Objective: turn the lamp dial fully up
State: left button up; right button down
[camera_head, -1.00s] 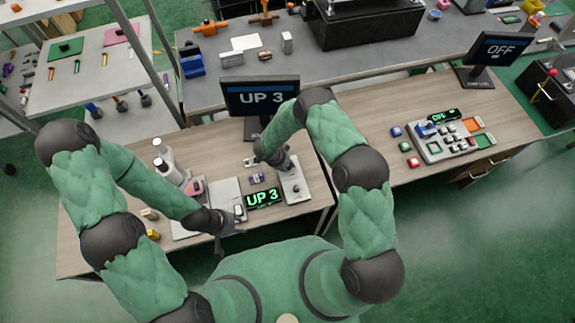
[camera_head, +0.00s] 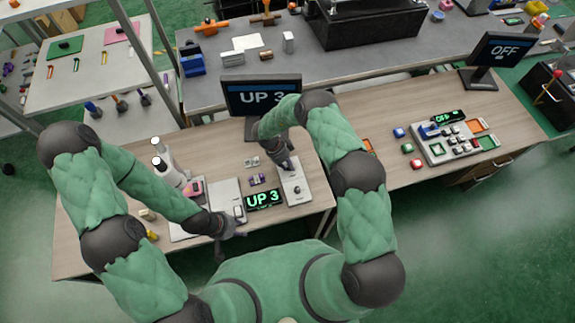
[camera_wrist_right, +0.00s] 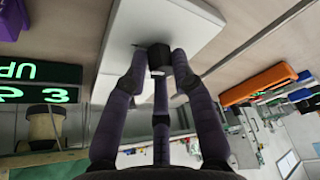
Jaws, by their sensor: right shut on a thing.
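The lamp dial is a dark knob (camera_wrist_right: 160,58) on a pale plate (camera_wrist_right: 180,25) in the right wrist view; the plate also shows in the head view (camera_head: 297,200). My right gripper (camera_wrist_right: 158,66) is shut on the knob, its purple-grey fingers around it. In the head view, my right gripper (camera_head: 288,168) is at the plate's far end and hides the knob. A display beside the plate (camera_head: 265,199) reads "UP 3" in green. My left gripper (camera_head: 228,238) is low at the bench's front edge, near a grey switch box (camera_head: 226,205); its fingers are too small to judge.
A monitor (camera_head: 262,97) behind the bench also reads "UP 3". A second monitor (camera_head: 498,50) and a small sign (camera_head: 444,117) at the right read "OFF". A panel of coloured buttons (camera_head: 452,145) stands on the right bench. Small parts (camera_head: 252,162) lie left of the plate.

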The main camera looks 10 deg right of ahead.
jog(key=shift+w+d+r, duration=0.15)
jog(key=shift+w, duration=0.1)
jog(key=c, duration=1.1)
grip_release()
jog(key=shift+s+d, duration=0.1)
jog(key=v, duration=1.1)
jog(key=shift+r, duration=0.35)
